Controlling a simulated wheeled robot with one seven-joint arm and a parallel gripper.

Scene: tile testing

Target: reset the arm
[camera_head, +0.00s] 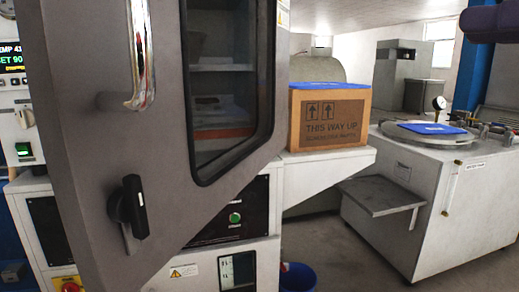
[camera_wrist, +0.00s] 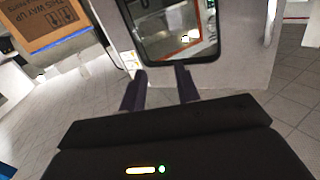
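My gripper (camera_wrist: 161,73) shows in the wrist view as two dark purple fingers standing apart with nothing between them. It is open and empty. Beyond the fingers is the grey door's window (camera_wrist: 172,22). The head view does not show the gripper. A rounded purple part at its upper right edge looks like a piece of my arm. The rest of the arm is out of view.
A large grey door (camera_head: 85,150) stands close in front, angled out from its cabinet, with a chrome handle (camera_head: 140,50) and black latch (camera_head: 128,207). A cardboard box (camera_head: 330,118) sits on a ledge. Right is a lidded machine (camera_head: 440,190); a blue bin (camera_head: 298,278) stands below.

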